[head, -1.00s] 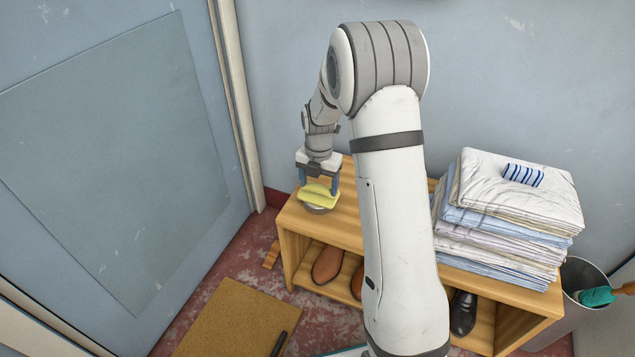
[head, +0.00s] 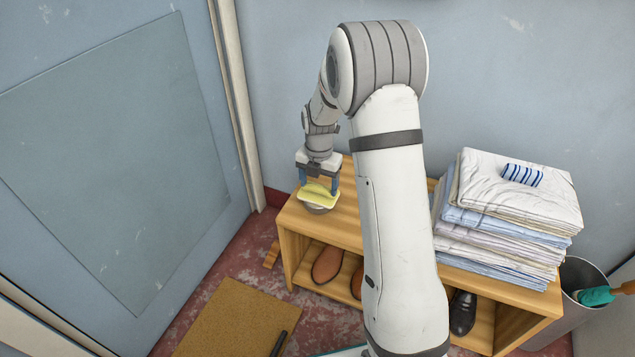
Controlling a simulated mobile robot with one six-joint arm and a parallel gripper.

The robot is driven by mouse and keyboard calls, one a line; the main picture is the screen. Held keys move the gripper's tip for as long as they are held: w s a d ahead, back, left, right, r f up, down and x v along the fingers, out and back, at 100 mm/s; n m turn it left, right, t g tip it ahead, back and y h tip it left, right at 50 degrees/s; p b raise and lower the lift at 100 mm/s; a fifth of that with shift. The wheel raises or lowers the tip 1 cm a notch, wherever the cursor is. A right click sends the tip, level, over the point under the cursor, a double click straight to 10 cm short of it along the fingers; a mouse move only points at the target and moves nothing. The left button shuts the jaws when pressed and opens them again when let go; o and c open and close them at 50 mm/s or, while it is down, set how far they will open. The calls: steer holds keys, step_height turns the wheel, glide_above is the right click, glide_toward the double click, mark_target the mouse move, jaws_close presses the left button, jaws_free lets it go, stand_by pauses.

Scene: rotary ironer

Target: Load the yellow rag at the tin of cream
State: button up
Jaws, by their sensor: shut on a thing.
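My gripper (head: 319,186) points down over the left end of the wooden shoe bench, its fingers shut on the yellow rag (head: 320,198). The rag is spread between and below the fingertips. The tin of cream (head: 317,210) is a round grey metallic shape directly under the rag, on the bench top; the rag hides most of it. The rag seems to be at the tin's top, but I cannot tell whether it touches the cream.
The wooden bench (head: 292,222) holds brown shoes (head: 328,265) and a black shoe (head: 463,312) below. Folded linen (head: 505,220) with a striped cloth (head: 522,175) is stacked on its right. A bin (head: 585,280) stands at far right. A door (head: 120,160) is at left, a brown mat (head: 232,320) on the floor.

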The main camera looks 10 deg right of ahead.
mark_target(319, 187)
steer(key=shift+r+p, duration=2.85)
steer(key=shift+r, duration=0.7)
steer(key=shift+f, duration=0.1)
